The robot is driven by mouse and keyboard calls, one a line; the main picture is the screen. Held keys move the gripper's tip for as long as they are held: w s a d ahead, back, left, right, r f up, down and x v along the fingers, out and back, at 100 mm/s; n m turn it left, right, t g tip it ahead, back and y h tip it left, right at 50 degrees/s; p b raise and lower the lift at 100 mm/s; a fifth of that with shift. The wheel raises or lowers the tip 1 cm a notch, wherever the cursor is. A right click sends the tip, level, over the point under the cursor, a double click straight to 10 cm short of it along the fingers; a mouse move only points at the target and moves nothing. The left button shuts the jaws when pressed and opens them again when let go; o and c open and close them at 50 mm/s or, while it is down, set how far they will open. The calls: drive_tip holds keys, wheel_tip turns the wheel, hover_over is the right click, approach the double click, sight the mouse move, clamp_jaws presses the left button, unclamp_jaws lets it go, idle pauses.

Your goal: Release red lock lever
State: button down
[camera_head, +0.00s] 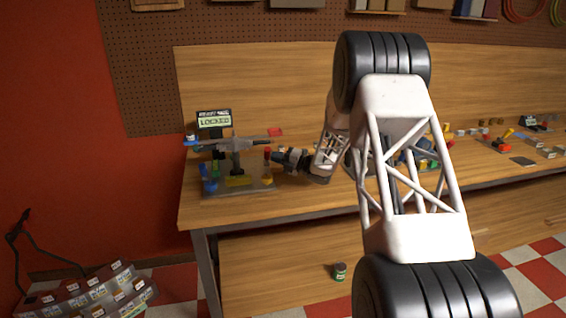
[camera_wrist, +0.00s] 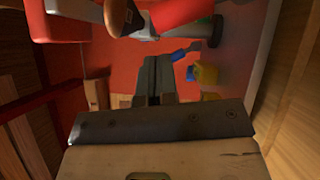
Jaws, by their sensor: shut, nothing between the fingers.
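The rotor rig stands at the left end of the wooden bench, with a display (camera_head: 213,121) reading LOCKED. A red-topped upright lever (camera_head: 267,152) stands at the rig's right side, on a yellow part (camera_head: 267,178). My gripper (camera_head: 277,156) is just right of the lever, pointing left; whether it touches cannot be told. In the wrist view, my gripper's shut grey fingers (camera_wrist: 157,62) hold nothing. A red cylindrical part (camera_wrist: 180,13), probably the lever, crosses the top edge, partly cut off.
The rig's grey rotor bar (camera_head: 235,144) lies above its base plate (camera_head: 245,191), with blue and green parts at its left. In the wrist view, blue (camera_wrist: 182,53) and yellow (camera_wrist: 207,72) parts lie beyond the fingers. Small parts crowd the bench's right side.

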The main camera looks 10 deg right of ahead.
sight(270, 150)
drive_tip(key=shift+w+a+r, duration=0.15)
drive_tip(key=shift+w, duration=0.75)
drive_tip(key=shift+w+r, duration=0.1)
drive_tip(key=shift+w+r+m+h, duration=0.35)
drive_tip(key=shift+w+m+h, duration=0.15)
drive_tip(key=shift+m, duration=0.1)
drive_tip(key=shift+w+r, duration=0.35)
drive_tip(key=shift+w, duration=0.2)
drive_tip(key=shift+s, duration=0.1)
